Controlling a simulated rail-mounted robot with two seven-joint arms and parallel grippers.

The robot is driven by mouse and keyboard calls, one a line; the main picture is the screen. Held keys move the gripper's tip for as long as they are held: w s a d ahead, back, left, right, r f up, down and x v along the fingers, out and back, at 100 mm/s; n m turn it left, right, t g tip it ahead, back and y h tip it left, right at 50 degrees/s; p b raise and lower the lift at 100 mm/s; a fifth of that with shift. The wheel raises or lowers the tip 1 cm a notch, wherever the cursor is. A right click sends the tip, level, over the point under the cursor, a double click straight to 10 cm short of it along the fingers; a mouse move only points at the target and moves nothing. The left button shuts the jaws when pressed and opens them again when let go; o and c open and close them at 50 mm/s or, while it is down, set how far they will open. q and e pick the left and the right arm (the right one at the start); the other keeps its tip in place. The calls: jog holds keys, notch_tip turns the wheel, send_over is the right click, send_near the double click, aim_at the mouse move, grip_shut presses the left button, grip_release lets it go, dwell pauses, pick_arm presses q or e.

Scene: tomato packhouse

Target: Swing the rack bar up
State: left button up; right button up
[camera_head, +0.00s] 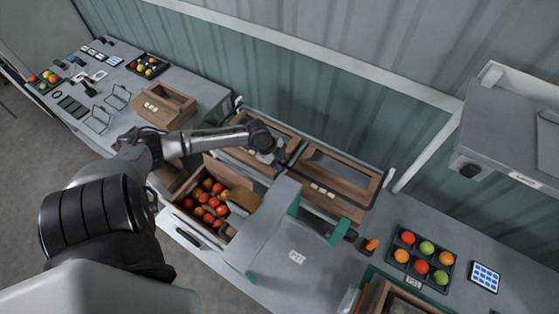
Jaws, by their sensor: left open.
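The rack (345,208) holds wooden crates in the middle of the bench. A thin metal bar (318,139) runs along its back edge, low behind the crates; I take it for the rack bar, but its full shape is unclear. My left arm reaches in from the left, and my left gripper (275,157) is over the divide between two wooden crates, in front of that bar and apart from it. Its jaws are open, small and dark, with nothing seen between them. The arm covers part of the left crate. My right gripper is not in view.
A wooden crate of tomatoes (176,203) stands in front, beside a grey-green box (268,229). A black tray of fruit (393,269) and a tablet (485,277) lie at right. A grey shelf (510,130) overhangs the right side. A corrugated wall stands behind.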

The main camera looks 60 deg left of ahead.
pick_arm(q)
jog(key=shift+c, duration=0.2)
grip_shut()
jog(key=shift+r, duration=0.1)
